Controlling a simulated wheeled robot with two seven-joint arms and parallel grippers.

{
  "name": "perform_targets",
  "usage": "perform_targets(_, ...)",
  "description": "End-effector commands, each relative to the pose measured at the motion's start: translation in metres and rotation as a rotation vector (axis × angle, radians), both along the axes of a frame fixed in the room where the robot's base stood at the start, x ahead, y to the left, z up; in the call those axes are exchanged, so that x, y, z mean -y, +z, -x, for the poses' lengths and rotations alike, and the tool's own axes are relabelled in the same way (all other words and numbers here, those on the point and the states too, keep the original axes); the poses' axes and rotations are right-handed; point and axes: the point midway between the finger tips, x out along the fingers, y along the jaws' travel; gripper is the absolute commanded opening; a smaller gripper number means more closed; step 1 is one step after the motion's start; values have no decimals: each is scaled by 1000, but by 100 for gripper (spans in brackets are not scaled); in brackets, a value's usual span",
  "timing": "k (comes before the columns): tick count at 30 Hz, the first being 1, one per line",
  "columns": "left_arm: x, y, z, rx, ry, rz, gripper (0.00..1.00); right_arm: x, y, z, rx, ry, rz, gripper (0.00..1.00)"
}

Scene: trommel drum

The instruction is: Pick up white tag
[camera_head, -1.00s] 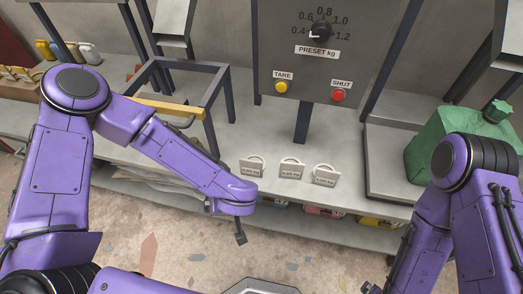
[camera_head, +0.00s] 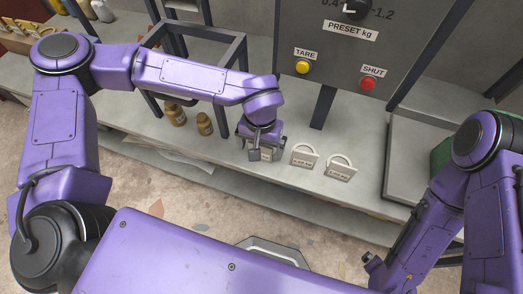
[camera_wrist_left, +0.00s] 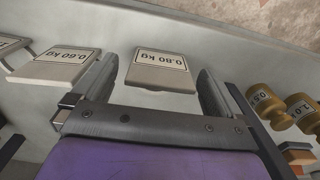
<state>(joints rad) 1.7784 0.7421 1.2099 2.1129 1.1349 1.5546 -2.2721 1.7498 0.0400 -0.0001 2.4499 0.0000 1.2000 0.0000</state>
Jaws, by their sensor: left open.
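Three white tags stand in a row on the grey bench ledge. The left tag (camera_head: 264,154) is mostly hidden by my left gripper (camera_head: 262,150) in the head view. The middle tag (camera_head: 304,158) and right tag (camera_head: 340,170) have handle loops. In the left wrist view, a white tag (camera_wrist_left: 160,70) marked 0.80 kg sits between the fingers of my left gripper (camera_wrist_left: 155,88), which are open on either side of it. Another white tag (camera_wrist_left: 67,66) lies just left of the fingers. My right gripper (camera_head: 374,265) is low on the right; its fingers are unclear.
Gold weights (camera_head: 204,124) stand on the bench left of the tags. A grey panel (camera_head: 350,65) with a yellow TARE button (camera_head: 302,67) and red SHUT button (camera_head: 369,84) rises behind. A dark metal frame (camera_head: 240,52) stands behind my left arm.

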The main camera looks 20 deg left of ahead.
Motion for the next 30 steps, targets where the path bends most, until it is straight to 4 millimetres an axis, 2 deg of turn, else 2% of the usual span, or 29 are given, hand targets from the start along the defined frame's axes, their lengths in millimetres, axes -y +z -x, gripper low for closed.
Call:
perform_targets(3, 0, -12, 0, 0, 1, 1, 100, 0, -2, 0, 0, 0, 0, 99)
perform_targets(9, -1, -12, 0, 2, 3, 0, 100, 0, -2, 0, 0, 0, 0, 99)
perform_targets(14, -1, -12, 0, 2, 3, 0, 48, 0, -2, 0, 0, 0, 0, 99)
perform_targets(15, -1, -12, 0, 2, 3, 0, 43, 0, -2, 0, 0, 0, 0, 99)
perform_targets(25, -1, -7, 0, 3, 3, 0, 43, 0, -1, 0, 0, 0, 0, 99)
perform_targets(28, -1, 4, -1, 5, 2, 0, 43, 0, 2, 0, 0, 0, 0, 99)
perform_targets(30, 0, 20, -1, 8, 3, 0, 43, 0, 6, 0, 0, 0, 0, 99)
